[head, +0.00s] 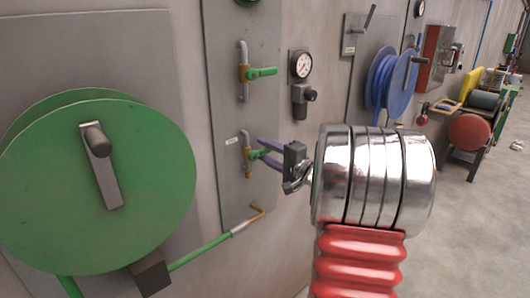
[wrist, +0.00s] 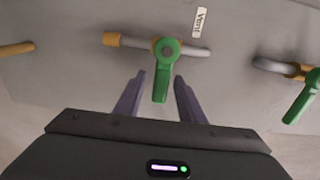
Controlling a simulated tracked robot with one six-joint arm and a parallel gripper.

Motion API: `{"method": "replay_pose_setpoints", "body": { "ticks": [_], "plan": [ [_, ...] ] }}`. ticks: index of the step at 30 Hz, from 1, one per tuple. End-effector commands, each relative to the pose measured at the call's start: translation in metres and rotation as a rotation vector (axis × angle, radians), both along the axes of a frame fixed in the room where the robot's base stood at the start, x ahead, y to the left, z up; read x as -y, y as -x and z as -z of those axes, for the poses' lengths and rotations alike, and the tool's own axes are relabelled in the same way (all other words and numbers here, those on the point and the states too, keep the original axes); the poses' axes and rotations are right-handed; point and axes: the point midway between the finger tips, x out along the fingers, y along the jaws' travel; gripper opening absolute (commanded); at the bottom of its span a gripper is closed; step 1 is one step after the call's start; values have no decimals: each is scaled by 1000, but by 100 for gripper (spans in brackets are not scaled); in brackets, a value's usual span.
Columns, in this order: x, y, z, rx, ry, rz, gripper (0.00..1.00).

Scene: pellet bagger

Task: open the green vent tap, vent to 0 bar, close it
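The green vent tap (wrist: 163,72) sits on a short pipe with a brass end, beside a small tag reading "Vent" (wrist: 200,22). Its lever stands across the pipe and points toward my gripper. In the head view it is the lower tap (head: 256,154) on the grey panel. My gripper (wrist: 159,78) is open, with one purple finger on each side of the lever and a visible gap on both sides. In the head view the gripper (head: 265,150) reaches the tap from the right. A round pressure gauge (head: 302,65) is up and right; its reading is too small to tell.
A second green tap (head: 262,73) is above on the same panel; it also shows at the right of the wrist view (wrist: 302,97). A large green hose reel (head: 150,180) stands at left. A blue reel (head: 382,80) is right of the gauge. Open floor lies at right.

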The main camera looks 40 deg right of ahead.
Motion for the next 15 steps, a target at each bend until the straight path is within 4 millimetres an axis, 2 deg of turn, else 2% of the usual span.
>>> {"method": "replay_pose_setpoints", "body": {
  "ticks": [2, 15],
  "plan": [
    [0, 0, 0, 0, 0, 0, 34],
    [0, 0, 0, -1, 0, 0, 3]
  ]
}}
